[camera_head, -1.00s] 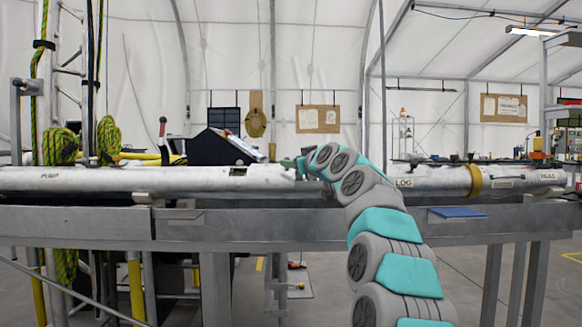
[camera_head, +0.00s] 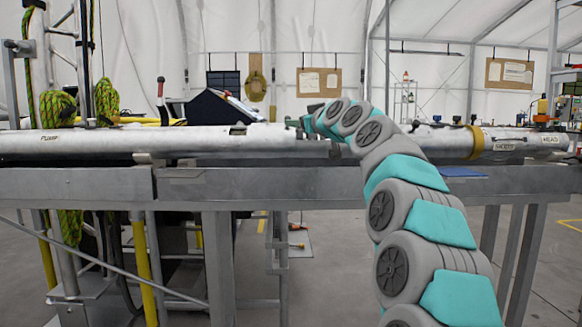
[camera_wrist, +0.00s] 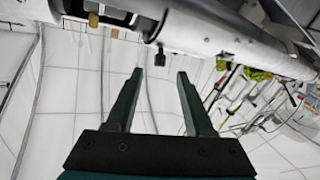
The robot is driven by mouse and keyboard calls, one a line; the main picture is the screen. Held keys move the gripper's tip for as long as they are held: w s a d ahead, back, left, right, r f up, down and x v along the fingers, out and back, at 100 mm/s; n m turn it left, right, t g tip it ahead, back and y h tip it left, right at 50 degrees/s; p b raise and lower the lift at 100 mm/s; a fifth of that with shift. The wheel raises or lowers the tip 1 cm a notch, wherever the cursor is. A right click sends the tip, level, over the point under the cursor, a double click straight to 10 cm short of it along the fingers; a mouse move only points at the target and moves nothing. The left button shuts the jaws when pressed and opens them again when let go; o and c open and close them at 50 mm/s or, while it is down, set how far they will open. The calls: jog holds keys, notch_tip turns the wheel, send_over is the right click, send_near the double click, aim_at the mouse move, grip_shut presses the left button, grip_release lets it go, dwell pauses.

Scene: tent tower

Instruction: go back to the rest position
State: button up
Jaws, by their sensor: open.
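My gripper (camera_wrist: 160,80) is open in the wrist view, with two dark green fingers apart and nothing between them. Beyond the fingertips, the white pipe (camera_wrist: 230,35) crosses the top of the wrist view, with small fittings on it. In the head view, my grey and teal arm rises from the lower right and bends left toward the long white pipe (camera_head: 130,142). The gripper end is small there, beside the pipe's middle section, and its fingers cannot be made out. Whether it touches the pipe cannot be told.
A grey metal bench (camera_head: 80,188) runs across the view under the pipe. A black box (camera_head: 215,108) stands behind the pipe. Green and yellow ropes (camera_head: 106,100) hang at the left. A yellow collar (camera_head: 476,142) circles the pipe at right. A blue plate (camera_head: 462,172) lies on the bench.

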jog(key=s+a+f+m+g+h+p, duration=0.1)
jog(key=s+a+f+g+h+p, duration=0.15)
jog(key=s+f+g, duration=1.25)
jog(key=s+d+f+m+g+h+p, duration=0.1)
jog(key=s+d+f, duration=0.3)
jog(key=s+f, duration=0.5)
jog(key=s+d+f+m+g+h+p, duration=0.1)
jog(key=s+f, duration=0.8)
jog(key=s, duration=1.2)
jog(key=s+d+f+m+g+h+p, duration=0.1)
jog(key=s+d+f+m, duration=0.3)
jog(key=s, duration=1.2)
jog(key=d+f+h, duration=0.1)
jog(key=d+f, duration=0.2)
jog(key=f, duration=0.3)
jog(key=shift+p, duration=0.4)
